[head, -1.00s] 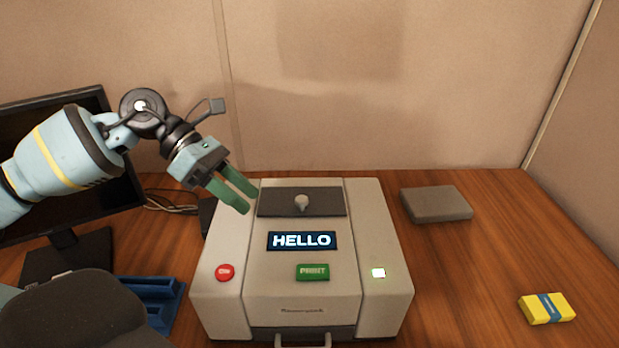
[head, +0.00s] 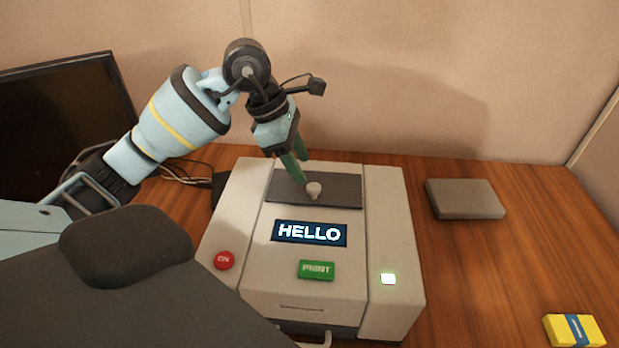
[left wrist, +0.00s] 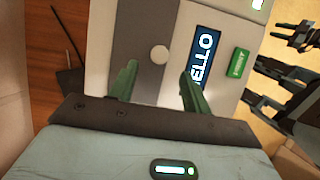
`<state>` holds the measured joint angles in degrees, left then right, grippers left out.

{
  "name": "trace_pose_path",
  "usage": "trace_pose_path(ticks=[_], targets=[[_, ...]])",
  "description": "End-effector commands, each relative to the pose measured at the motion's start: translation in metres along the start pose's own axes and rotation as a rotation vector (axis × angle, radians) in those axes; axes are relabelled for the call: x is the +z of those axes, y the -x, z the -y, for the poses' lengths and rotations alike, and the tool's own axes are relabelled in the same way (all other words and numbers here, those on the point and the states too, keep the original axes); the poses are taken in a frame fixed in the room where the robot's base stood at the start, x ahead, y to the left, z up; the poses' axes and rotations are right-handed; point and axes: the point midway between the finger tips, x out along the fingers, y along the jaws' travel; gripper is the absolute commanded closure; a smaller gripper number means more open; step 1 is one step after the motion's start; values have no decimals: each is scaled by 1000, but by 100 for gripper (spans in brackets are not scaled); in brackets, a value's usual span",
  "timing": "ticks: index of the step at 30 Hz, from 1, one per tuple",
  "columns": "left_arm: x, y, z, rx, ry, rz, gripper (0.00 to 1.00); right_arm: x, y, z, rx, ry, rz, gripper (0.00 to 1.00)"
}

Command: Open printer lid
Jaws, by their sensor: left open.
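The printer (head: 385,220) is a pale box on the desk with a HELLO screen, a red ON button and a green PRINT button. Its lid (head: 340,187) is a dark grey panel on top, lying flat and closed, with a small pale knob (head: 314,190). My left gripper (head: 301,170) is open and points down just above the lid, behind and slightly left of the knob. In the left wrist view, the knob (left wrist: 159,54) shows between and beyond the two green fingers (left wrist: 157,86), apart from them.
A grey flat box (head: 465,198) lies right of the printer. A yellow block with a blue band (head: 574,330) is at the front right. A dark monitor (head: 60,125) stands at the left. The wall is close behind; the desk (head: 480,270) at right is mostly clear.

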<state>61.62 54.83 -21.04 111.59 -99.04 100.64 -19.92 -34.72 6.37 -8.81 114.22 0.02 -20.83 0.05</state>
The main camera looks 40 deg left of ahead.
Motion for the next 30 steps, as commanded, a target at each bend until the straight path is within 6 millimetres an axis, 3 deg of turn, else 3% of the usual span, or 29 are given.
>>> trace_pose_path(ticks=[10, 22, 30], targets=[[0, -47, 0, -2, 1, 1, 52, -3, 0, 0, 0, 1, -6, 64], [0, -54, 0, 0, 0, 0, 52, -10, -2, -1, 1, 2, -19, 64], [0, -54, 0, 0, 0, 1, 86, -10, -2, -1, 1, 2, -20, 64]])
